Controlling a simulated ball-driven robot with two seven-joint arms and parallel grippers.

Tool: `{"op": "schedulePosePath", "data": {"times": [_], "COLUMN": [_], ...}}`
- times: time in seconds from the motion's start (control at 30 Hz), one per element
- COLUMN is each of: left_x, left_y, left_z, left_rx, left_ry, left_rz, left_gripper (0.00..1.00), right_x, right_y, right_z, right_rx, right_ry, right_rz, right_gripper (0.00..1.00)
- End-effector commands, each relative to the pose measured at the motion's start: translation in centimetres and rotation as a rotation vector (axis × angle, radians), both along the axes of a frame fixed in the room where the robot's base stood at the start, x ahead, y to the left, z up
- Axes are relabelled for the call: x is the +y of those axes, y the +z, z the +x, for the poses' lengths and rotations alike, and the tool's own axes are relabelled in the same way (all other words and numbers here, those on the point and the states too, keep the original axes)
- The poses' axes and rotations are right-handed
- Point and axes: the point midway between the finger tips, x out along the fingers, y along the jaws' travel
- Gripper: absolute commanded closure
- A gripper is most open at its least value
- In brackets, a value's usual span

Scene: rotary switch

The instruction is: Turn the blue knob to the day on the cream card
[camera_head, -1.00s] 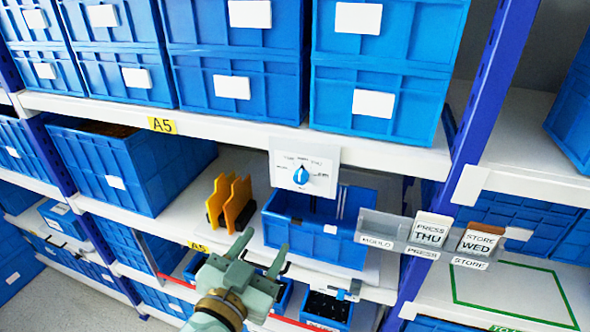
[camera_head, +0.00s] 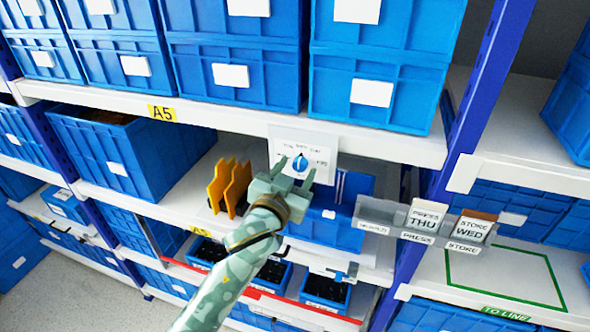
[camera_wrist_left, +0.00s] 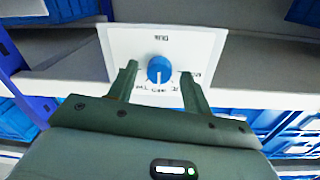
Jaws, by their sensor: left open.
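The blue knob (camera_head: 300,163) sits on a white dial plate (camera_head: 322,143) fixed to the shelf edge. In the left wrist view the knob (camera_wrist_left: 160,70) shows with day letters around it, too small to read surely. My left gripper (camera_head: 294,172) is open, its fingers pointing at the plate. In the left wrist view its two fingers (camera_wrist_left: 161,80) stand on either side of the knob, apart from it. A cream card (camera_head: 426,216) reads "PRESS THU", and an orange-brown-topped card (camera_head: 471,229) reads "STORE WED".
A blue bin (camera_head: 340,238) and orange-yellow dividers (camera_head: 229,185) are on the shelf under the plate. Large blue bins (camera_head: 385,60) fill the shelf above. A blue upright (camera_head: 490,95) stands at the right.

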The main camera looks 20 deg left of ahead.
Motion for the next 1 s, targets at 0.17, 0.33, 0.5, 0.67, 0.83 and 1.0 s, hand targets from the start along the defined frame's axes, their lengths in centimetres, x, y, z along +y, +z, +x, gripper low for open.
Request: {"op": "schedulePosePath", "data": {"times": [0.17, 0.33, 0.5, 0.67, 0.83, 1.0], "left_x": [0.0, 0.0, 0.0, 0.0, 0.0, -0.1], "left_y": [0.0, 0.0, 0.0, 0.0, 0.1, 0.2], "left_z": [0.1, 0.1, 0.1, 0.1, 0.1, 0.0], "left_rx": [0.000, 0.000, 0.000, 0.000, 0.000, -0.003], "left_ry": [0.000, 0.000, 0.000, -0.001, -0.001, -0.002], "left_rz": [-0.001, -0.001, -0.001, 0.012, 0.069, 0.179], "left_gripper": [0.51, 0.76, 0.95, 0.95, 0.95, 0.95], "right_x": [0.0, 0.1, 0.1, 0.1, 0.1, 0.1], "right_y": [0.0, 0.0, 0.0, 0.2, 0.9, 2.1], "right_z": [0.0, 0.0, 0.0, 0.0, 0.0, 0.0], "right_rx": [0.000, -0.001, -0.001, -0.001, -0.001, -0.001], "right_ry": [0.001, 0.002, 0.002, 0.002, 0.002, 0.001], "right_rz": [0.001, 0.001, 0.001, 0.001, 0.001, 0.001], "right_gripper": [0.12, 0.12, 0.12, 0.12, 0.12, 0.12]}}
